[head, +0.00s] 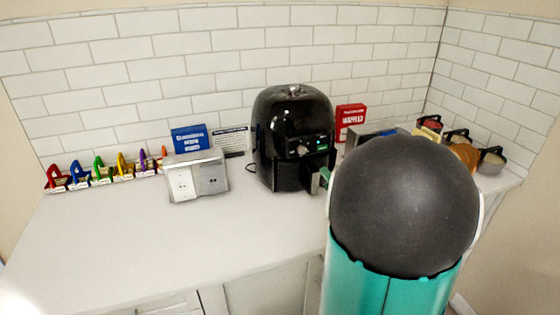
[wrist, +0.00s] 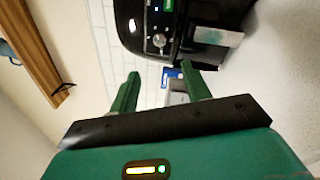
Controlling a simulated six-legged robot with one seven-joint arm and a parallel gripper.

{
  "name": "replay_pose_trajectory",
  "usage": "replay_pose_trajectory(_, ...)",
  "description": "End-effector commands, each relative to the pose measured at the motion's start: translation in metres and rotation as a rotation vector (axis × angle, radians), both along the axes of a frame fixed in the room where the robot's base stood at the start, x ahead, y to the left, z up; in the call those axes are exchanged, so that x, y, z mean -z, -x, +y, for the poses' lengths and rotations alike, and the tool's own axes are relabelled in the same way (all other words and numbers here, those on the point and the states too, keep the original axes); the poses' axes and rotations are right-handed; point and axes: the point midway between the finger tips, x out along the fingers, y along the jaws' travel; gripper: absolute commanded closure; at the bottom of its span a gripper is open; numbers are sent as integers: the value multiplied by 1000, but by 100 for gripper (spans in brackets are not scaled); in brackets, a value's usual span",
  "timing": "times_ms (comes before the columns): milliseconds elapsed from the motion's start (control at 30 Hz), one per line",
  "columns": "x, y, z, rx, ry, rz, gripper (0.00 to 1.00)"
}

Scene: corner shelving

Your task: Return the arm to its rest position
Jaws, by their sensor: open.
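My gripper (wrist: 162,88) shows in the wrist view with its two green fingers apart and nothing between them. In the head view my arm's dark rounded joint and teal link fill the lower right, and the gripper itself is hidden behind them. A black air fryer (head: 293,140) stands on the counter against the tiled wall, left of my arm. It also shows at the top of the wrist view (wrist: 165,22), beyond the fingertips. I cannot tell the exact gap between fingers and fryer.
The white counter (head: 150,240) is clear at the front left. A grey outlet box (head: 196,177), a blue box (head: 189,139) and several coloured holders (head: 102,172) stand along the back. A red box (head: 350,122) and several lidded pots (head: 458,145) are at the right.

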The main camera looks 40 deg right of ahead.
Motion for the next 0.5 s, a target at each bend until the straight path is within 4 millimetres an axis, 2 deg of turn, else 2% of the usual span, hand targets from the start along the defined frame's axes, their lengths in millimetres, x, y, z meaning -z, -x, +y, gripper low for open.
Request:
replay_pose_trajectory(267,-2,-3,2,4,-19,1,52)
replay_pose_trajectory(367,-7,-12,8,25,-99,11,52)
replay_pose_trajectory(500,-16,-29,27,83,-323,37,52)
